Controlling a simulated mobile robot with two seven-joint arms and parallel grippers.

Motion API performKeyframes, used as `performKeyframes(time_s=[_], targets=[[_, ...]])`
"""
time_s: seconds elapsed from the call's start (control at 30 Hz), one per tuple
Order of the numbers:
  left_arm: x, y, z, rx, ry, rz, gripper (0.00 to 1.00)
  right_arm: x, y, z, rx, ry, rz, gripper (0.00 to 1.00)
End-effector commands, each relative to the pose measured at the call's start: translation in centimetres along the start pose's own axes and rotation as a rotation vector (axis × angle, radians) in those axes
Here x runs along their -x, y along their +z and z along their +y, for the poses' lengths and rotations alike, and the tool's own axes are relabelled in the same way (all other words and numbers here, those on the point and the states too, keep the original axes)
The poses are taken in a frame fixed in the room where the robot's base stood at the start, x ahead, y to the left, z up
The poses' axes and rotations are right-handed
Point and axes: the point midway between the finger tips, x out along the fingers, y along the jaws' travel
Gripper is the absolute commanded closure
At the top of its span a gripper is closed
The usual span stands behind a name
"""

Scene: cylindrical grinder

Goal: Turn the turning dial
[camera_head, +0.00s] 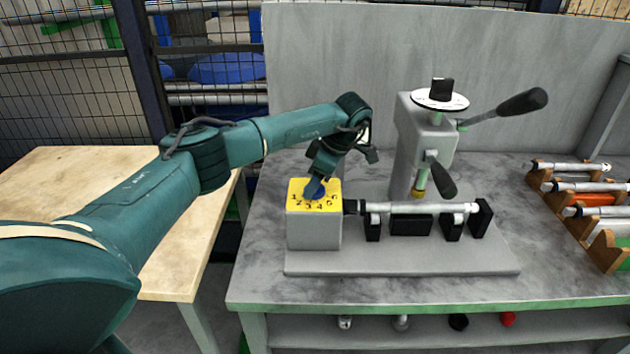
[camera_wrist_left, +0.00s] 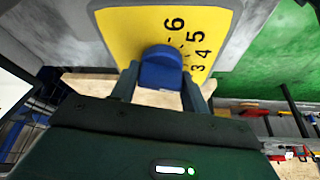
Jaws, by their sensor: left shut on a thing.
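The turning dial (camera_head: 315,189) is a blue knob on a yellow, numbered plate (camera_head: 298,187) on top of a grey box (camera_head: 314,228). My left gripper (camera_head: 318,181) comes down on the dial from above. In the left wrist view the blue dial (camera_wrist_left: 161,66) sits between the two fingers of the left gripper (camera_wrist_left: 158,84), which is shut on it. The numbers 3, 4, 5 and 6 show on the yellow plate (camera_wrist_left: 128,32) there; the rest are hidden or out of view. My right gripper is not in view.
A grey column (camera_head: 422,140) with a white disc (camera_head: 440,100) and black-handled levers (camera_head: 522,102) stands right of the dial. A metal shaft (camera_head: 415,208) lies on black supports beside the box. Wooden racks (camera_head: 606,254) with rods stand at the far right. A wooden table (camera_head: 90,165) is at left.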

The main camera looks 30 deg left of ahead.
Motion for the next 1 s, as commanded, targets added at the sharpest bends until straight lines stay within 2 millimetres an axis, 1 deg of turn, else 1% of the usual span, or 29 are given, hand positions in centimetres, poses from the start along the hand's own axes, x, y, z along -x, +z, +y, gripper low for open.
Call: performKeyframes(time_s=[0.13, 0.17, 0.4, 0.63, 0.73, 0.87, 1.0], targets=[[0.1, -0.1, 0.1, 0.002, 0.001, 0.001, 0.77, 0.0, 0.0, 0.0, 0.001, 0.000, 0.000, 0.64], [0.1, -0.1, 0.1, 0.001, 0.001, 0.001, 0.54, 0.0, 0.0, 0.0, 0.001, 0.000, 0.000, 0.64], [0.0, -0.1, 0.0, 0.000, 0.001, 0.000, 0.35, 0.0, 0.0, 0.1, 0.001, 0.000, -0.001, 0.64], [0.1, 0.0, 0.0, -0.001, 0.001, 0.000, 0.35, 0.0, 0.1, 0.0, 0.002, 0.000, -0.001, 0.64], [0.6, 0.0, 0.1, -0.001, 0.002, -0.001, 0.35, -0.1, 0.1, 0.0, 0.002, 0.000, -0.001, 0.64], [2.5, 0.1, 0.1, -0.001, 0.005, -0.002, 0.35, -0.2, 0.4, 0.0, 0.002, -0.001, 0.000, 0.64], [5.6, 0.1, 0.1, -0.001, 0.006, -0.002, 0.35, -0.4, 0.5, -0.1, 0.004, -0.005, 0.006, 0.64]])
